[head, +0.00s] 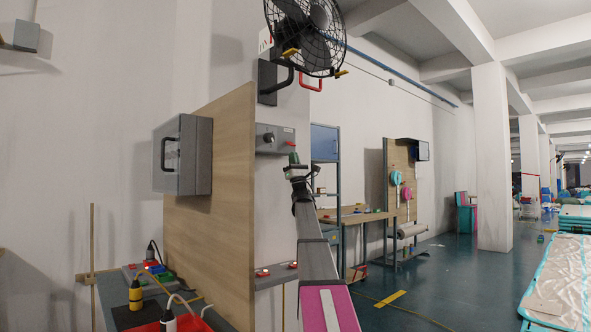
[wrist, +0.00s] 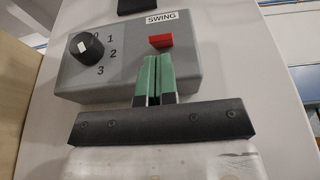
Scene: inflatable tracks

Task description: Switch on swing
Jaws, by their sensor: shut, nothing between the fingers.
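A grey control box (head: 275,149) is fixed on the wall in the head view. It fills the upper part of the wrist view (wrist: 205,72). It has a red rocker switch (wrist: 160,41) under a white SWING label (wrist: 162,19), and a black round knob (wrist: 86,49) with numbers beside it at left. My gripper (wrist: 157,58) has green fingers pressed together, with nothing between them. Its tips are just below the red switch in the wrist view; I cannot tell whether they touch it. The gripper (head: 293,157) also shows in front of the box in the head view.
A black wall fan (head: 306,35) hangs above the box. A wooden panel (head: 222,205) with a grey cabinet (head: 183,155) stands close at left. A workbench (head: 357,217) and blue shelf unit (head: 325,150) are behind at right. Open floor (head: 450,260) lies to the right.

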